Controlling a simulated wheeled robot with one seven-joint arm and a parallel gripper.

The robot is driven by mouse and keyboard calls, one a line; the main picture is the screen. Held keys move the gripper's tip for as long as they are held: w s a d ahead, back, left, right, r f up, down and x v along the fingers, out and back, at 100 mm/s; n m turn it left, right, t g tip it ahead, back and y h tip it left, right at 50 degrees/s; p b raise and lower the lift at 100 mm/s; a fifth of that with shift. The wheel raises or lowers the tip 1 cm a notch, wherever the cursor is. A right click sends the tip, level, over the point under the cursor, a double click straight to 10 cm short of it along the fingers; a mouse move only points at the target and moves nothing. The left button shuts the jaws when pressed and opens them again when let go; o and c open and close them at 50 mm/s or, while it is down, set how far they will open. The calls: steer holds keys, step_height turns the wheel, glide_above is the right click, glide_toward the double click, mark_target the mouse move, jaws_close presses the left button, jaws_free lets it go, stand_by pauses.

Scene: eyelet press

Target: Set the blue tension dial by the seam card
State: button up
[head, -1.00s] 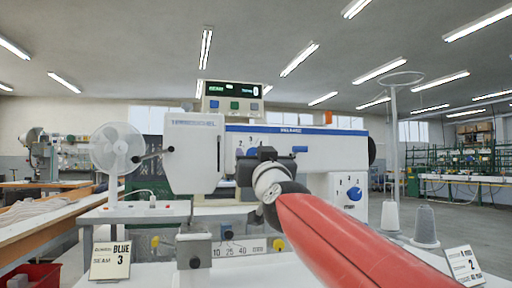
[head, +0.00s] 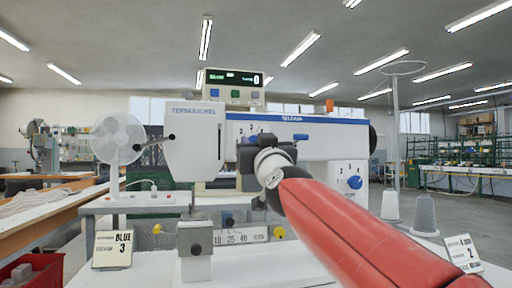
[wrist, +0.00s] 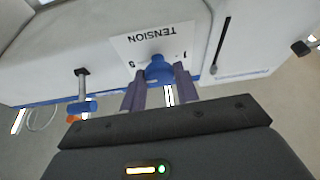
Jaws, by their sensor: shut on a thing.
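The blue tension dial (wrist: 157,66) sits on a white plate marked TENSION (wrist: 150,42), upside down in the wrist view. My gripper (wrist: 160,76) is shut on the dial, one finger on each side. Most scale numbers are hidden, and I cannot read the dial's setting. In the head view, my gripper (head: 250,152) covers most of the dial on the white machine (head: 195,138). The seam card (head: 112,249) stands at the lower left and reads BLUE, SEAM 3.
A second blue knob (head: 355,183) is on the machine's right side. Another card (head: 463,253) with a 2 stands at lower right. A display box (head: 233,87) tops the machine. A fan (head: 117,140) stands left, thread cones (head: 424,214) right.

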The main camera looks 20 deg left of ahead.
steer(key=n+g+y+b, duration=0.1)
steer(key=n+g, duration=0.1)
steer(key=n, duration=0.3)
steer(key=n+g+y+b, duration=0.1)
steer(key=n+g, duration=0.1)
steer(key=n, duration=0.3)
steer(key=n+g+y+b, duration=0.1)
steer(key=n+g, duration=0.1)
steer(key=n, duration=0.2)
steer(key=shift+w+d+r+n+y+b, duration=0.1)
steer(key=shift+d+r+n+y+b, duration=0.1)
steer(key=shift+n+y+b, duration=0.15)
steer(key=n+g+p, duration=0.1)
steer(key=n+p, duration=0.1)
steer(key=n, duration=0.2)
steer(key=shift+a+r, duration=0.1)
steer(key=shift+r, duration=0.05)
steer(key=n+g+h+p, duration=0.1)
steer(key=n+p, duration=0.2)
steer(key=shift+n+h, duration=0.25)
steer(key=shift+h, duration=0.1)
steer(key=n+g+h+p, duration=0.1)
steer(key=n+p, duration=0.2)
steer(key=shift+n+h+p, duration=0.3)
steer(key=shift+n, duration=0.1)
steer(key=shift+n+h+p, duration=0.6)
steer(key=shift+n+p, duration=0.55)
steer(key=shift+n, duration=0.15)
steer(key=shift+f, duration=0.2)
